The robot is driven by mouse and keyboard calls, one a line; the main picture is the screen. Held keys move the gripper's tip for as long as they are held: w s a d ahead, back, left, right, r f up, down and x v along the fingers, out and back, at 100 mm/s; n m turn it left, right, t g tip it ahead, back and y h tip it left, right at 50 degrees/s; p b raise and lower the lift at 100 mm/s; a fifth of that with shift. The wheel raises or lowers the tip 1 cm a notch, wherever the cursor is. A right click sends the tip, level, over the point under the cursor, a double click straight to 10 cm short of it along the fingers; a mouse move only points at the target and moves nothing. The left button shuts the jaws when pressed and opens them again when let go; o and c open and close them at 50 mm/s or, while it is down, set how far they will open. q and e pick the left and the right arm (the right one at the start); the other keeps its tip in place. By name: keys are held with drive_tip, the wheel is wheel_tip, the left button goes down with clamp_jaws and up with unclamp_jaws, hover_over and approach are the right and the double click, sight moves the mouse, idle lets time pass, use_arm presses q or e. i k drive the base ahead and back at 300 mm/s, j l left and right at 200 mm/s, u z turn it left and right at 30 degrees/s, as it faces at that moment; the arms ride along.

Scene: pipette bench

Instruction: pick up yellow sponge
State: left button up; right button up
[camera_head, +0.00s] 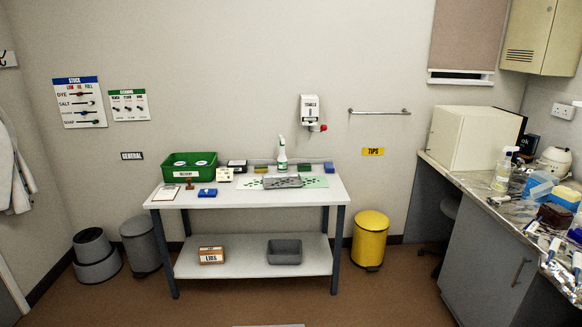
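Neither of my grippers is in view, and the table stands some distance away from me.
A green bin (188,174), a blue pad (207,193) and a grey tray (283,182) are on the table. A box (211,255) and grey tub (284,252) sit on the lower shelf.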

sight(263, 169)
drive_tip(key=i, duration=1.2)
drive_tip(key=i+l+u, duration=0.1)
drive_tip(key=i, duration=1.05)
